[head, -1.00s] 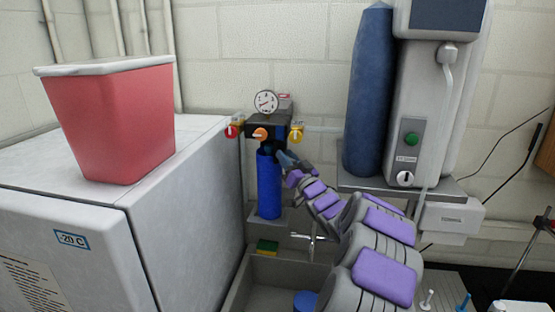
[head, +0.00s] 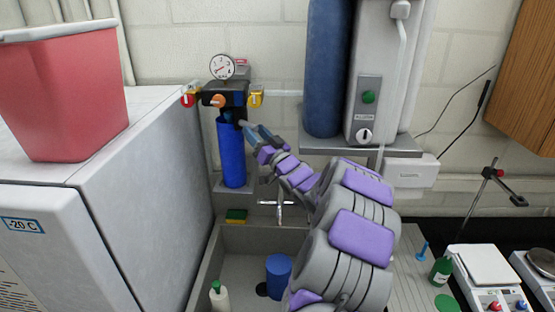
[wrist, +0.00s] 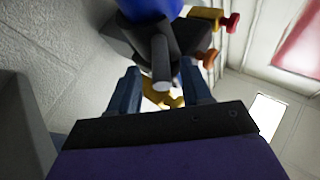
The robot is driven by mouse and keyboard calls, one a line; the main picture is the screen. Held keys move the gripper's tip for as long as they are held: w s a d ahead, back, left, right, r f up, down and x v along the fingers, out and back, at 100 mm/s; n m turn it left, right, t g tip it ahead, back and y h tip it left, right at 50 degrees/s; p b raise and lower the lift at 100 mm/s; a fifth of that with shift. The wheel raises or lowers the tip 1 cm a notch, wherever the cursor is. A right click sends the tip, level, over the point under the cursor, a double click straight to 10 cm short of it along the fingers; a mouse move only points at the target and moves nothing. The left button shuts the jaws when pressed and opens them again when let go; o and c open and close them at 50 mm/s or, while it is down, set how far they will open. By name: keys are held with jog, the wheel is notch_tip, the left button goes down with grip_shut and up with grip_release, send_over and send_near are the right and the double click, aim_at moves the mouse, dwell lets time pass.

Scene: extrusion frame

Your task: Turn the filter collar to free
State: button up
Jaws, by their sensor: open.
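The filter unit hangs on the back wall: a black head (head: 228,92) above a blue cylindrical housing (head: 231,152). In the wrist view the blue housing (wrist: 150,8) is at the top edge, with a dark collar-like part and a grey rod (wrist: 161,62) sticking out toward me. My gripper (head: 247,127) is just right of the housing's upper end. In the wrist view my gripper (wrist: 162,90) is open, its two fingers on either side of the rod's end. I cannot tell whether either finger touches it.
A gauge (head: 222,67) sits on top of the filter head, with red (head: 188,100), orange (head: 218,101) and yellow (head: 255,98) knobs around it. A freezer (head: 150,170) stands left. A faucet (head: 279,202) and sink (head: 240,245) lie below. A blue cylinder (head: 325,75) stands right.

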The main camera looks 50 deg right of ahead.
jog(key=b+v, duration=0.2)
jog(key=v, duration=1)
jog(key=shift+s+f, duration=0.15)
jog(key=shift+s, duration=0.15)
jog(key=shift+c, duration=0.3)
